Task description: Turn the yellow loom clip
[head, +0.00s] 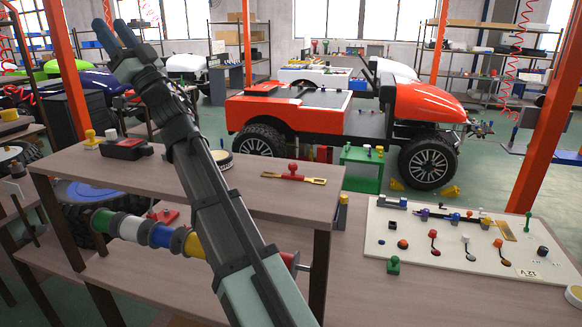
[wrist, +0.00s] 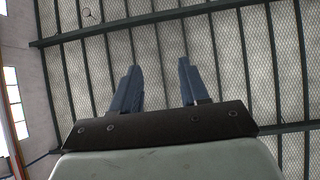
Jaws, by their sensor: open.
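My gripper (head: 116,40) is raised high at the upper left in the head view, pointing up and away from the work surfaces. In the wrist view, its two blue-grey fingers (wrist: 160,88) are apart with nothing between them, against the ceiling. A pale board (head: 382,255) lies on the bench at the right in the head view. A dark wire loom (head: 438,214) runs along its far part, with small coloured clips on it. A small yellow piece (head: 486,221) near the loom's right end looks like the yellow clip; its turn angle is too small to tell. My gripper is far from it.
A raised wooden shelf (head: 240,180) stands left of the board, with a red-handled tool (head: 293,174) on it. Coloured knobs stand on the board. A green knob (head: 393,265) stands at its front edge. A red cart (head: 310,112) stands behind.

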